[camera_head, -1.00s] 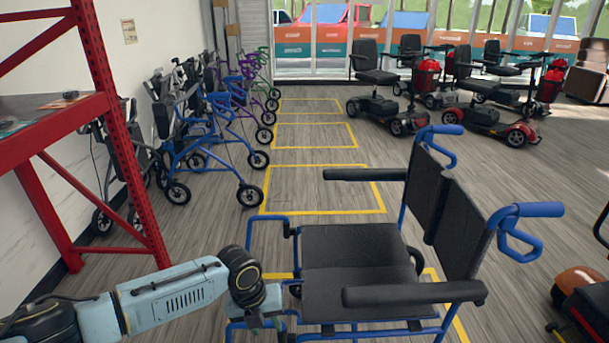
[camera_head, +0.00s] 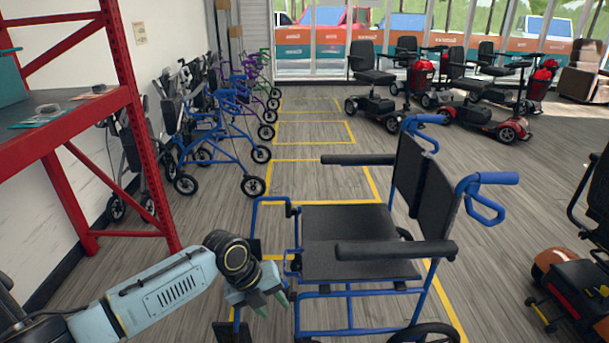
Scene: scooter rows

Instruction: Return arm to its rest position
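My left arm comes in from the lower left, and its gripper (camera_head: 269,302) hangs at the front left of the blue wheelchair (camera_head: 347,237). The gripper points down, its dark fingers with greenish tips spread apart, and nothing shows between them. It overlaps the wheelchair's front frame and footrest area in the picture; I cannot tell whether it touches. The wheelchair has a black seat, black armrests and blue push handles, and faces left. My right gripper is not in view.
A red shelf rack (camera_head: 150,150) stands close on the left. Blue and purple rollators (camera_head: 222,140) line the left wall. Mobility scooters (camera_head: 480,115) stand at the back right, and an orange scooter (camera_head: 562,267) at the right edge. The yellow-marked floor (camera_head: 310,180) behind the wheelchair is clear.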

